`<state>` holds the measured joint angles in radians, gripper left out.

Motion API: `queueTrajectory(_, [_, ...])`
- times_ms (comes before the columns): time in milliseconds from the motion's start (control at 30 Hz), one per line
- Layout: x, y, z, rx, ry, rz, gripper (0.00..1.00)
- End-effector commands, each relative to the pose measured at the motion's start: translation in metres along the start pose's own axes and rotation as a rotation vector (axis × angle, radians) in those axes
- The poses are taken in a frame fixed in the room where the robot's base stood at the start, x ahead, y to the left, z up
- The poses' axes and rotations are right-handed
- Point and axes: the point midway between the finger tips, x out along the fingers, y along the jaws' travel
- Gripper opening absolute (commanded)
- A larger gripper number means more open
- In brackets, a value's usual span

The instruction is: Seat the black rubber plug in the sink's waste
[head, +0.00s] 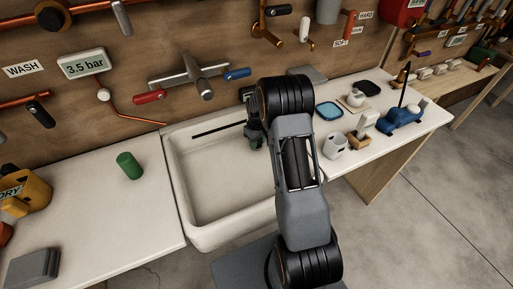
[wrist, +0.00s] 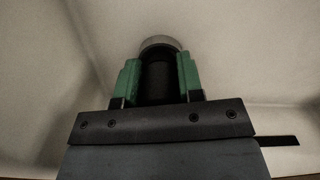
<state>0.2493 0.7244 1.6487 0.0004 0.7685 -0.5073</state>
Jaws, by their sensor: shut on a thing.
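My gripper (head: 255,134) is down inside the white sink (head: 181,188), near its back right, with the arm crossing the sink's right side. In the wrist view, the green fingers of my gripper (wrist: 158,80) are shut on the black plug (wrist: 158,82), a dark cylinder between them. A pale grey curved rim (wrist: 160,42) shows just past the plug's far end. It looks like the waste, but most of it is hidden by the plug. I cannot tell whether plug and rim touch. In the head view, the plug and waste are hidden.
A thin dark bar (head: 218,129) crosses the sink's back; a dark bar also shows in the wrist view (wrist: 280,140). A valve cross (head: 190,75) hangs above. Several small items, including a white cup (head: 335,146), crowd the right counter.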

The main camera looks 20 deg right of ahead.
Motion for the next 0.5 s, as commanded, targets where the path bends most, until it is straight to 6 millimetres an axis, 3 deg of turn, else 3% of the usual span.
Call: queueTrajectory(500, [0.0066, 0.0001, -0.0001, 0.000, 0.000, 0.000, 0.01])
